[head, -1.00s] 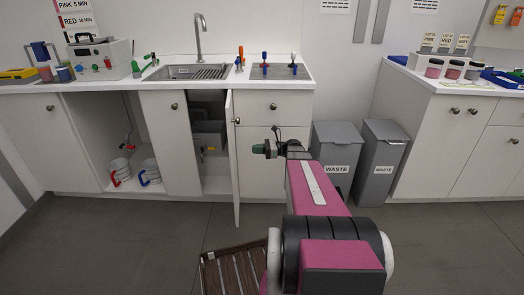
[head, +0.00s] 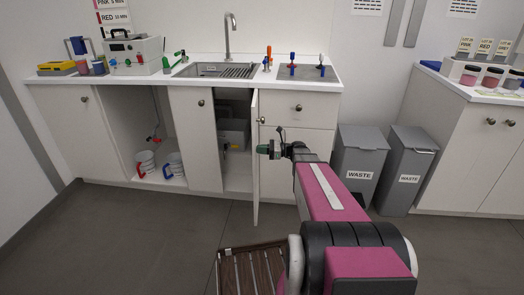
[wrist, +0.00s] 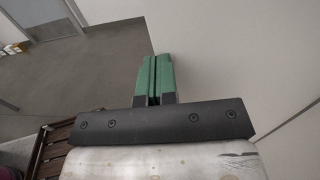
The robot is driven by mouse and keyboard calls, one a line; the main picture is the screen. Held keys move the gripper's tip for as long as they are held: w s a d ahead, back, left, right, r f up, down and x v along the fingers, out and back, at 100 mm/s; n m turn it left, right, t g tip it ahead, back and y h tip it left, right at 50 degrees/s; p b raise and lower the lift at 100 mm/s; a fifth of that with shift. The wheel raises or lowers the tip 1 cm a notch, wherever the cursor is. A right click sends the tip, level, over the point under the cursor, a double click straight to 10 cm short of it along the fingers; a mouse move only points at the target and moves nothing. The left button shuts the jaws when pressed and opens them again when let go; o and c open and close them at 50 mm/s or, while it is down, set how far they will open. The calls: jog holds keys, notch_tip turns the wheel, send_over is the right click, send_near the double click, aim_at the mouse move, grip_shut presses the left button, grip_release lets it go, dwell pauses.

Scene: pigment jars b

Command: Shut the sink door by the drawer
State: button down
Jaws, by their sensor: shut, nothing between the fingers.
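The sink door (head: 255,170) beside the drawer (head: 297,108) stands wide open toward me, seen almost edge-on in the head view. Its round knob (head: 261,120) shows on its right side. The cupboard opening left of it shows a grey bin inside. My gripper (head: 263,149), with green fingertips, is at the right side of the door, below the knob, very close to it. I cannot tell whether it touches. In the wrist view the green fingers (wrist: 154,78) are shut together and empty. A plain white panel fills the right of that view.
Another door (head: 195,140) left of the opening is shut. Two grey waste bins (head: 360,165) (head: 405,165) stand right of the drawer unit. A brown slatted thing (head: 250,270) lies low in front. The grey floor (head: 150,240) at left is clear.

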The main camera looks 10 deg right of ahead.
jog(key=w+a+m+t+h, duration=0.4)
jog(key=w+a+t, duration=0.15)
jog(key=a, duration=0.25)
jog(key=w+a+m+t+h, duration=0.4)
jog(key=a+m+t, duration=0.15)
jog(key=a, duration=0.25)
jog(key=shift+n, duration=0.25)
jog(key=shift+w+a, duration=0.9)
jog(key=shift+w, duration=2)
jog(key=shift+w+a, duration=0.85)
jog(key=shift+w, duration=2.1)
jog(key=shift+w+a, duration=0.9)
jog(key=shift+w, duration=2)
